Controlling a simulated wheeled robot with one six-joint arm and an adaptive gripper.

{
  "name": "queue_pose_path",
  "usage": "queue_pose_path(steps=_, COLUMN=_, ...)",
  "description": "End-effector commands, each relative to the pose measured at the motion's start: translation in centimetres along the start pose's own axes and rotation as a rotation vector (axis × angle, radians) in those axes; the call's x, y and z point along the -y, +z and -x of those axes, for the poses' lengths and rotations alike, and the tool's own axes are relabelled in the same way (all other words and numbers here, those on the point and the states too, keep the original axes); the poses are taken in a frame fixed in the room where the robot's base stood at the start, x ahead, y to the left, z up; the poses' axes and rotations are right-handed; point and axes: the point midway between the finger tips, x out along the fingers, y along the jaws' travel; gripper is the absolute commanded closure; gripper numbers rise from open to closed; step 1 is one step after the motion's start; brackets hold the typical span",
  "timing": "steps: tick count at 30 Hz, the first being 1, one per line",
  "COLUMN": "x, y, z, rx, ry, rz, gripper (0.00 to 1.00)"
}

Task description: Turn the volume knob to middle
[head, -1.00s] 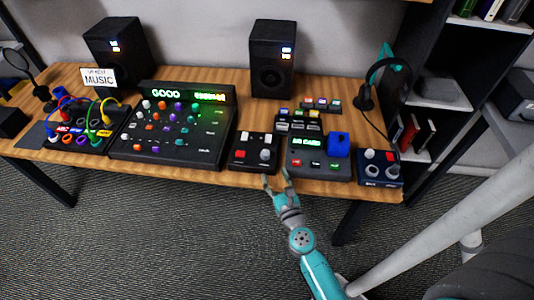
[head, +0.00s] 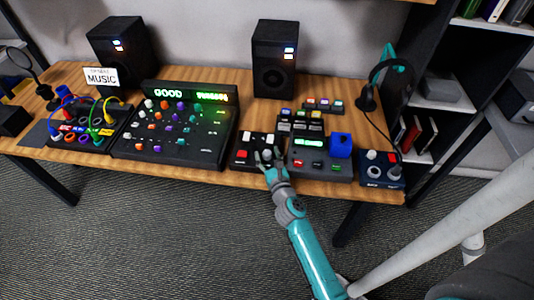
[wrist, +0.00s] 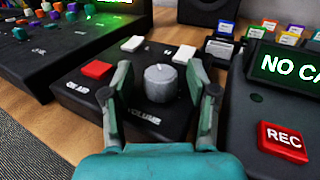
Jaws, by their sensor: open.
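The volume knob (wrist: 160,83) is a grey round dial with a "VOLUME" label in front of it. It sits on a small black box (wrist: 75,75), which also carries a red "ON AIR" button (wrist: 97,69) and two white buttons (wrist: 183,54). In the head view the box (head: 241,163) stands at the table's front edge. My gripper (wrist: 162,110) is open, with one finger on each side of the knob and visible gaps between. In the head view my gripper (head: 266,160) reaches over the box's front edge and partly hides the knob.
Right of the box stands a device with a green display (wrist: 290,68) and a red REC button (wrist: 283,141). A large mixer panel (head: 170,145) stands to the left. Small coloured card-like items (wrist: 225,38) lie behind.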

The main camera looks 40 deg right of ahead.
Motion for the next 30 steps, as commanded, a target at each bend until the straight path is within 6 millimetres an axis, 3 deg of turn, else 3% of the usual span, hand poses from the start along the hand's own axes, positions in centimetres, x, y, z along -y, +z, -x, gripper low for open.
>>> queue_pose_path(steps=13, x=0.01, y=-0.02, z=-0.89, rx=0.0, ry=0.0, rz=0.001, gripper=0.41)
queue_pose_path(steps=20, x=0.01, y=-0.01, z=-0.88, rx=0.0, ry=0.0, rz=0.001, gripper=0.99)
queue_pose_path(steps=30, x=-0.1, y=-0.17, z=-0.91, rx=-0.008, ry=-0.01, rz=0.002, gripper=1.0)
